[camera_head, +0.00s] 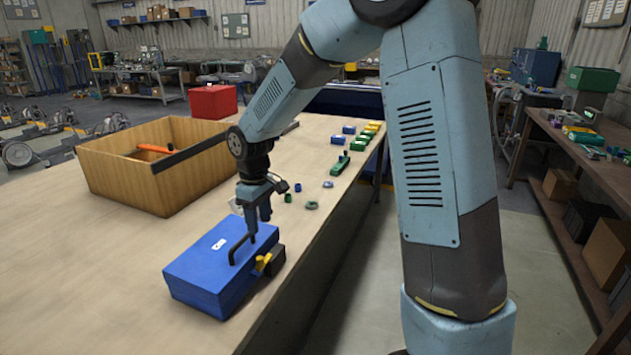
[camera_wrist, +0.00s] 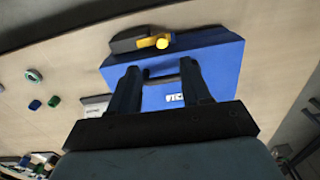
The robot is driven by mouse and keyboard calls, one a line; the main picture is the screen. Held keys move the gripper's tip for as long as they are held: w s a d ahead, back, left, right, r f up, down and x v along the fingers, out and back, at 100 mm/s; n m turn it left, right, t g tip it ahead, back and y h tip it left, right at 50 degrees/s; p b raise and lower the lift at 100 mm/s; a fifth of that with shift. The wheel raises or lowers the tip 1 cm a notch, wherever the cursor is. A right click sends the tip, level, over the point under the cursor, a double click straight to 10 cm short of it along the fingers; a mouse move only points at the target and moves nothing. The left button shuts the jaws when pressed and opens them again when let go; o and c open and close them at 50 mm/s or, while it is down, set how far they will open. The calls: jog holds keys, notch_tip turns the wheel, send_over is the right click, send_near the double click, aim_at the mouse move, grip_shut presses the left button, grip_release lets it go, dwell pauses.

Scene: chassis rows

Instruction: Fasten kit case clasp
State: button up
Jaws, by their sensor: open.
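The blue kit case (camera_head: 205,273) lies on the wooden bench near its front edge, with its lid down. A black handle bar (camera_head: 238,248) stands on its top, and a yellow clasp (camera_head: 263,262) shows beside a dark block at its right side. The wrist view also shows the case (camera_wrist: 215,62) and the yellow clasp (camera_wrist: 152,42) at its far edge. My gripper (camera_head: 257,222) points down over the case near the handle. In the wrist view its two fingers stand apart over the case. I cannot tell whether the fingers touch the case or handle.
An open wooden box (camera_head: 150,165) with an orange-handled tool stands behind the case to the left. A red bin (camera_head: 213,102) stands farther back. Small green, blue and grey parts (camera_head: 311,205) lie along the bench's right side. The bench left of the case is clear.

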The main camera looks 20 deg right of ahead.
jog(key=s+d+r+m+t, duration=0.2)
jog(key=s+d+r+m, duration=0.3)
jog(key=s+d+r, duration=0.6)
jog(key=shift+d+r+t+h, duration=0.4)
jog(key=shift+r, duration=1.25)
jog(key=shift+s, duration=0.1)
jog(key=s+d+r+m+t, duration=0.1)
jog(key=s+d+r+m, duration=0.1)
jog(key=s, duration=0.5)
jog(key=s+d+r+m+t, duration=0.1)
jog(key=s+d+r+m, duration=0.1)
jog(key=s+d, duration=0.3)
jog(key=shift+s+d+r+m+t+y, duration=0.25)
jog(key=shift+s+m+t+y, duration=0.2)
jog(key=shift+s, duration=0.95)
